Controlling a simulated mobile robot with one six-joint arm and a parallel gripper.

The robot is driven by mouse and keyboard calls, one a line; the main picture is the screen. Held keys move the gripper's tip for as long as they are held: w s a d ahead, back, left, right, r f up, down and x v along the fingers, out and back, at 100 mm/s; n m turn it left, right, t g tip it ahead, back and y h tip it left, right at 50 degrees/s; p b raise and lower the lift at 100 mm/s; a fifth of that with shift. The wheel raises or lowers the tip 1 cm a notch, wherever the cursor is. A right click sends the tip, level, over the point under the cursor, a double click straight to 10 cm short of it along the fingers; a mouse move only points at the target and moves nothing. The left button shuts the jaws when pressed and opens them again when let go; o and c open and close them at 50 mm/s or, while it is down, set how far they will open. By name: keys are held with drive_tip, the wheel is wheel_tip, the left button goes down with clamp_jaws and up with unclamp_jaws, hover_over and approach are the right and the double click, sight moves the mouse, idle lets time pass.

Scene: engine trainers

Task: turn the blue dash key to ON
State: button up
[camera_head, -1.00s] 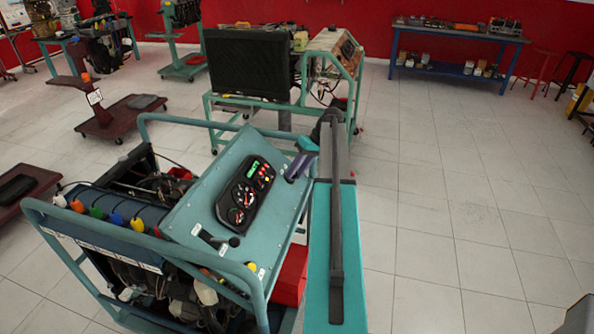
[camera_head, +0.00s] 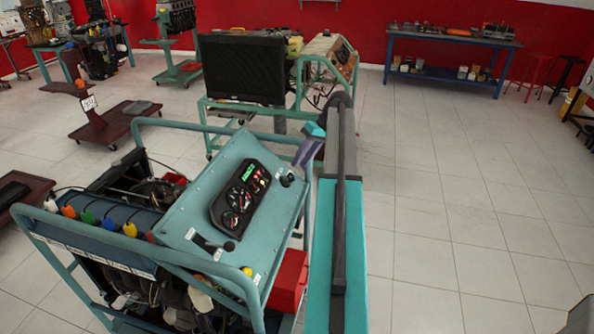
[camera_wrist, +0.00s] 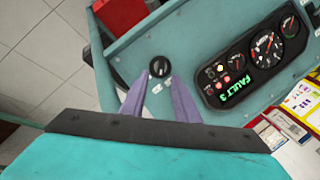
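The dash key appears as a round black knob with a pale mark (camera_wrist: 159,67) on the teal panel (camera_wrist: 205,28) in the wrist view. In the head view, the black knob (camera_head: 287,180) sits at the panel's upper right; I see no clear blue on it. My gripper (camera_wrist: 159,77) is open, its two purple fingers apart. The knob lies just beyond and between the fingertips in the wrist view. In the head view my gripper (camera_head: 299,158) is above the knob, apparently clear of the panel. The key's exact setting is too small to read.
A black gauge cluster (camera_head: 240,197) with a green display is beside the knob; the display (camera_wrist: 236,90) reads FAULT 3 in the wrist view. A black lever (camera_head: 213,245) is lower on the panel. A teal tube frame and a red box (camera_head: 288,281) are close by.

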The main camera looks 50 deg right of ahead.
drive_tip(key=b+v, duration=0.1)
drive_tip(key=v, duration=0.5)
drive_tip(key=shift+r, duration=0.25)
drive_tip(key=shift+s+d+f, duration=0.1)
drive_tip(key=shift+s, duration=0.05)
